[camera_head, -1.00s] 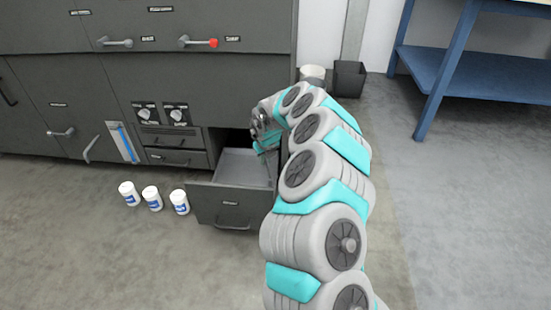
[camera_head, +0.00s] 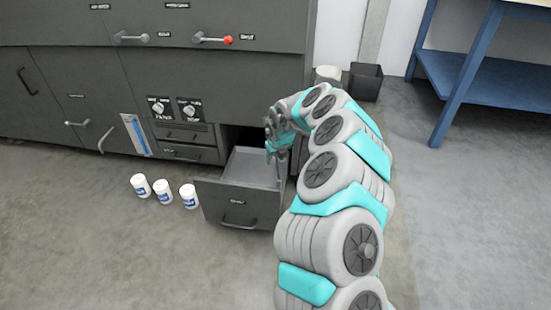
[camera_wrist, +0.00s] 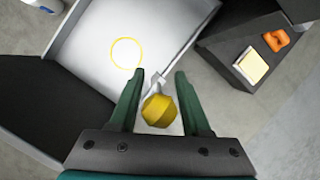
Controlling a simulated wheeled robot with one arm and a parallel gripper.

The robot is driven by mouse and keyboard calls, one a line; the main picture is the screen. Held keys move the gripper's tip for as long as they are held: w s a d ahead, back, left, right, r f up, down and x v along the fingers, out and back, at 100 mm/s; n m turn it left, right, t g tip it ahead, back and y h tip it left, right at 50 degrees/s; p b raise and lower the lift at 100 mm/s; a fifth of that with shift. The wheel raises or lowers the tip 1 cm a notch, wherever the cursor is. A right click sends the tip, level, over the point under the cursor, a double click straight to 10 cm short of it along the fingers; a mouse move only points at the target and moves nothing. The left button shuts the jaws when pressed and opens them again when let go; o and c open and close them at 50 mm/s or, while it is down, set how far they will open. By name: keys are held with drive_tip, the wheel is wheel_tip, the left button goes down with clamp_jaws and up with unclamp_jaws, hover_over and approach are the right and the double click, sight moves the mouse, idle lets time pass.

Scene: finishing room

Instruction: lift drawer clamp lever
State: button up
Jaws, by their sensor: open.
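The drawer (camera_head: 235,208) stands pulled out from the dark grey cabinet. In the wrist view its pale floor (camera_wrist: 95,45) carries a yellow ring mark (camera_wrist: 126,53). A thin grey lever (camera_wrist: 178,68) with a faceted yellow knob (camera_wrist: 159,111) shows over the drawer's side. My gripper (camera_wrist: 159,76) is open, with one green finger on each side of the knob and small gaps visible. In the head view my gripper (camera_head: 270,140) is over the drawer's back right part, and my arm hides the lever there.
Several white bottles (camera_head: 163,192) stand on the floor left of the drawer. A dark surface with an orange piece (camera_wrist: 277,40) and a pale yellow block (camera_wrist: 252,66) lies right of the drawer. A black bin (camera_head: 365,82) and blue bench (camera_head: 480,75) are at the back right.

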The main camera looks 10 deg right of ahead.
drive_tip(key=v, duration=0.7)
drive_tip(key=shift+r, duration=0.35)
drive_tip(key=shift+s, duration=0.15)
idle(0.4)
